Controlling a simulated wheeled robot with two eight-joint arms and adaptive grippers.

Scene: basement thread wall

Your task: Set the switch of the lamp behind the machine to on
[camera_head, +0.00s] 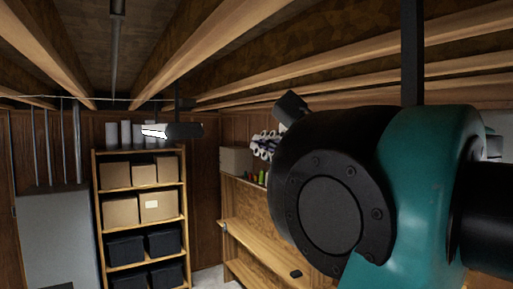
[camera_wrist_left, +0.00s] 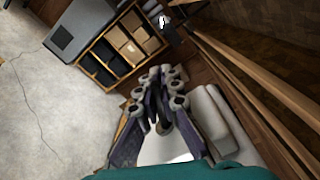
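A spotlight-like lamp (camera_head: 185,131) with a dark body and a bright white face hangs left of centre in the head view, in front of the shelf. Its bright face (camera_wrist_left: 162,22) seems to show at the top of the left wrist view. I cannot make out any switch. My left gripper (camera_head: 263,146) shows in part behind my large teal and black arm joint. In the left wrist view, the pale-ringed fingers of the left gripper (camera_wrist_left: 161,72) converge towards their tips; whether they meet is unclear. No held object can be made out. My right gripper is not in view.
A wooden shelf (camera_head: 141,187) holds cardboard boxes and black bins, beside a grey cabinet (camera_head: 55,235). A wooden bench (camera_head: 255,244) with a small dark object (camera_head: 296,273) runs along the wall. Beams cross overhead. Bare concrete floor (camera_wrist_left: 45,115) shows at left in the wrist view.

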